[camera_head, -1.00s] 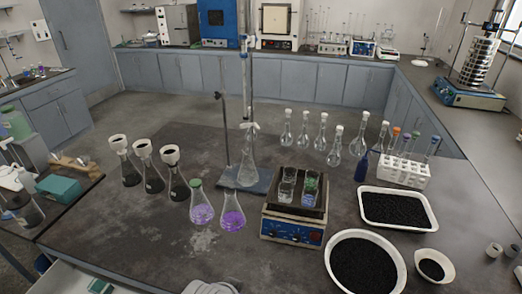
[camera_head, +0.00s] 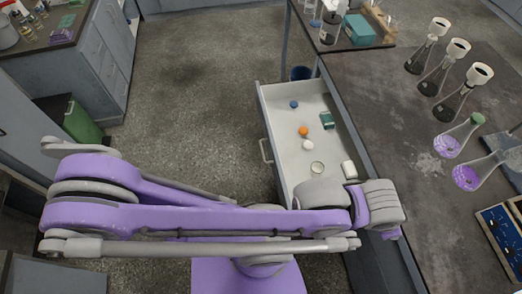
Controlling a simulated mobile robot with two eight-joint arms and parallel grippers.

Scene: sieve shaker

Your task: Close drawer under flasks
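The drawer (camera_head: 286,130) under the flask table is pulled out to the left, with a white inside and a grey front. Its handle (camera_head: 265,150) is on the left side of the front. Flasks stand on the dark tabletop to its right: several with dark contents and white tops (camera_head: 434,80), and two with purple liquid (camera_head: 467,177). My purple and grey arm lies across the lower middle and covers the drawer's near end. Neither gripper can be made out; no fingertips show.
A green bin (camera_head: 75,125) stands further left.

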